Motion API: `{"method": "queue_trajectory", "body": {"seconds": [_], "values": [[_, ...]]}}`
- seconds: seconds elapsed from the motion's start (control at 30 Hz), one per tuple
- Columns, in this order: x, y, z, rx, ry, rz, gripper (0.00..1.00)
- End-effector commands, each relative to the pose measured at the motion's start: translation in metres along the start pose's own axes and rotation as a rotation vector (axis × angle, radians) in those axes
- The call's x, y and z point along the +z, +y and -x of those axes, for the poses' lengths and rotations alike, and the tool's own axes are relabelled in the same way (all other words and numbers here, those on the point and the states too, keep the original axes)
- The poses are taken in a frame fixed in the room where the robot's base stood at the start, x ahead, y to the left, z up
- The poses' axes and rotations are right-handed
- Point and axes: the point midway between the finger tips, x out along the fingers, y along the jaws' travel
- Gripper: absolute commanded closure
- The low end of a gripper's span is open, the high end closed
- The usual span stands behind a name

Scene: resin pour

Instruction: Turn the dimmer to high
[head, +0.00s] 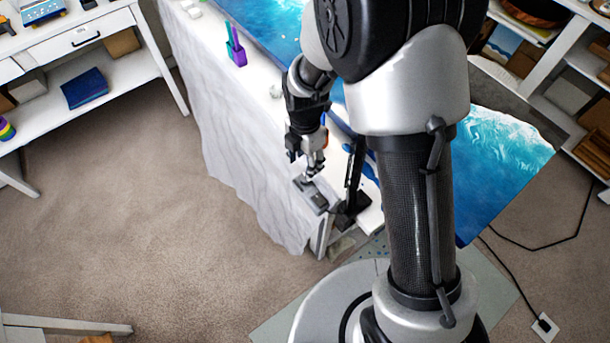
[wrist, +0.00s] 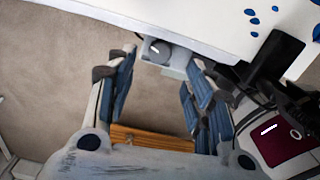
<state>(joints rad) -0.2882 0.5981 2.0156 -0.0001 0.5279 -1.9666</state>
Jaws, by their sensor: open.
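The dimmer (head: 318,197) is a small grey box at the near corner of the white-draped table. In the wrist view its dark round knob (wrist: 156,51) has a pale mark and its grey body (wrist: 177,63) shows beside it. My gripper (head: 310,168) is just above the dimmer, pointing down in the head view. In the wrist view my gripper (wrist: 162,62) is open, with blue-padded fingers to the left and right of the knob. Gaps show between the knob and both fingers. I cannot tell whether the fingertips are down at knob height.
A black stand (head: 352,203) is close on the dimmer's right. The blue and white resin panel (head: 495,160) lies beyond my arm. A purple holder (head: 236,55) stands farther back on the table. White shelves (head: 80,45) stand at the left. Floor left of the table is clear.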

Motion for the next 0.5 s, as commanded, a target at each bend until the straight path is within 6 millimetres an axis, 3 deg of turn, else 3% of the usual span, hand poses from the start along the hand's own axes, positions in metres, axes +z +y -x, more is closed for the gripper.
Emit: {"method": "queue_trajectory", "body": {"seconds": [0.03,0.2,0.5], "values": [[-0.001,-0.001,-0.015,-0.004,0.002,0.000,0.52],[0.000,-0.001,-0.046,-0.003,0.001,0.000,0.52],[0.000,0.000,-0.071,0.000,0.000,0.000,0.52]]}}
